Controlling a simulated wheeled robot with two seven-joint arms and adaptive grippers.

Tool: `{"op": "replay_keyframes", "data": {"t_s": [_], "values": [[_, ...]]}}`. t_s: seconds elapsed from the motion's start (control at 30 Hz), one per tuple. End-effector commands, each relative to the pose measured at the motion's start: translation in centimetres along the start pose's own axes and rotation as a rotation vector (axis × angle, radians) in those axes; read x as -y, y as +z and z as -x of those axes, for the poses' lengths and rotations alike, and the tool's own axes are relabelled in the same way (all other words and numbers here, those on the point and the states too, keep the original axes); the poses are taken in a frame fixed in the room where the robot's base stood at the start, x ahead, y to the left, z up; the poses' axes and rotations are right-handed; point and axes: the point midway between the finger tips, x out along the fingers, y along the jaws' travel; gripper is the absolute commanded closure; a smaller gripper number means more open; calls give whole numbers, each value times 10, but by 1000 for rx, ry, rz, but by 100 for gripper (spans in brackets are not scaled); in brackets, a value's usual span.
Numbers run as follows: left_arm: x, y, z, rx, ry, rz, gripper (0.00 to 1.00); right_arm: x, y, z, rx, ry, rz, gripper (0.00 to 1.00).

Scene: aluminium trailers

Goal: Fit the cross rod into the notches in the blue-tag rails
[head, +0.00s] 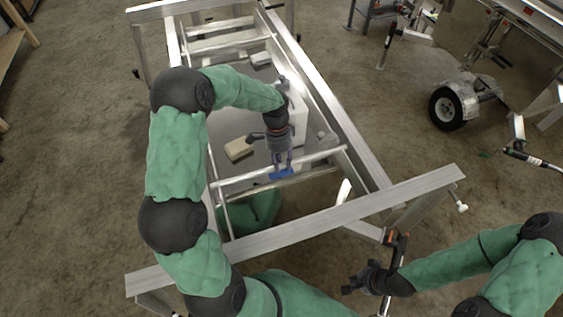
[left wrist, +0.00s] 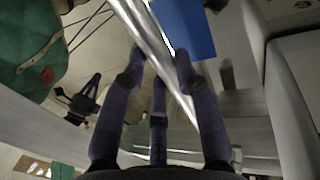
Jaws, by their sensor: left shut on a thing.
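My left gripper (head: 282,161) reaches down inside the trailer frame. It is shut on a shiny cross rod (head: 321,156), which spans much of the frame's width at a slant. In the left wrist view, the fingertips (left wrist: 159,66) close around the bright rod (left wrist: 137,22). A blue tag (head: 282,174) lies just below the fingertips in the head view; the left wrist view shows a blue panel (left wrist: 185,25) beside the rod. I cannot make out the notches or whether the rod ends sit in them. My right gripper (head: 361,281) is at the lower right, away from the rod; its fingers are unclear.
A wide aluminium beam (head: 300,226) crosses the frame's near end, and a long side rail (head: 335,115) runs along its right. A tan block (head: 239,149) and a white box (head: 297,118) lie inside. A black-and-orange handle (head: 391,239) stands near my right gripper.

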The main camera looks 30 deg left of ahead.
Motion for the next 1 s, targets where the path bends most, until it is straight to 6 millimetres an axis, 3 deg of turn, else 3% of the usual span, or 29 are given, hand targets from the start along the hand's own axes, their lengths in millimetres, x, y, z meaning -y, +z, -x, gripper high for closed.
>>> {"op": "replay_keyframes", "data": {"t_s": [0.07,0.1,0.17,0.57,0.77,1.0], "values": [[1,0,-2,0,-1,0,100,0,0,-2,0,0,0,100],[1,0,-1,-1,-1,0,58,0,0,-1,0,0,0,100],[1,0,-1,-1,-1,0,41,0,0,-1,0,0,0,100],[1,0,2,-1,-1,0,41,0,0,-1,0,0,0,100],[1,-1,29,-2,-4,-1,41,0,0,-1,0,0,0,100],[1,0,77,-2,-3,0,41,0,0,-1,0,0,0,100]]}}
